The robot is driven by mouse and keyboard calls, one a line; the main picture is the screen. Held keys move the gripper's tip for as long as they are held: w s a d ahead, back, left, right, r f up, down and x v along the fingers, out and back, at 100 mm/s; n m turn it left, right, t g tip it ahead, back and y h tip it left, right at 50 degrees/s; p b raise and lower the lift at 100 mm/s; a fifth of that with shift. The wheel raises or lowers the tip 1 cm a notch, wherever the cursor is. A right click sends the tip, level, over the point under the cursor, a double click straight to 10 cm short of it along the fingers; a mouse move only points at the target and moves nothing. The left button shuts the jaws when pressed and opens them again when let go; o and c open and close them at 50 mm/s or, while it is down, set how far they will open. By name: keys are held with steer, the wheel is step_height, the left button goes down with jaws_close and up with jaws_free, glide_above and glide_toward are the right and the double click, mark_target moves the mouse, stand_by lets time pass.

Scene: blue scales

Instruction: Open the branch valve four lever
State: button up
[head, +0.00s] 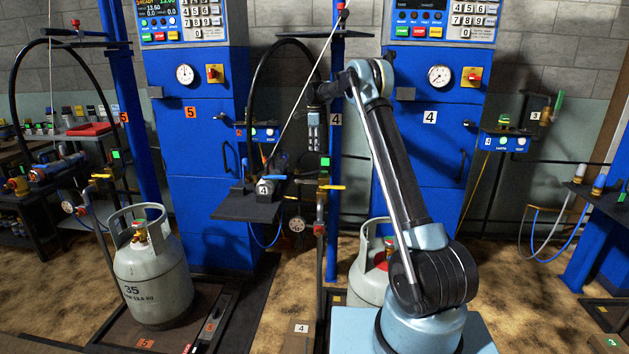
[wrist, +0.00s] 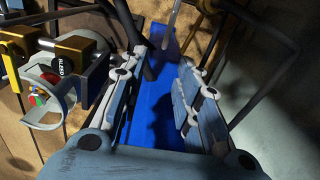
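The station four post, with its "4" plate (head: 336,120), stands left of my arm in the head view. Low on it is a valve with a yellow-orange lever (head: 333,187) sticking out level to the right; I take this as the branch valve four lever. A green tag (head: 325,161) sits just above it. My gripper (head: 314,146) hangs above the valve, apart from the lever. In the wrist view my gripper (wrist: 158,95) is open, its two fingers spread with nothing held between them. A brass valve body (wrist: 78,46) with a "BLEED" tag lies left of the fingers.
A dark shelf (head: 246,206) with a hose and coupling is left of the post. A gauge (head: 297,224) sits below the lever. A grey gas cylinder (head: 369,275) is partly hidden behind my arm. Blue cabinets (head: 205,150) stand behind. A dark hose shows near the fingers in the wrist view.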

steer(key=w+a+f, duration=0.1)
steer(key=w, duration=0.1)
glide_toward(308, 182)
steer(key=f, duration=0.2)
steer(key=d+f, duration=0.1)
steer(key=f, duration=0.2)
steer(key=d+f, duration=0.1)
steer(key=f, duration=0.2)
steer(key=shift+w, duration=0.3)
jaws_close()
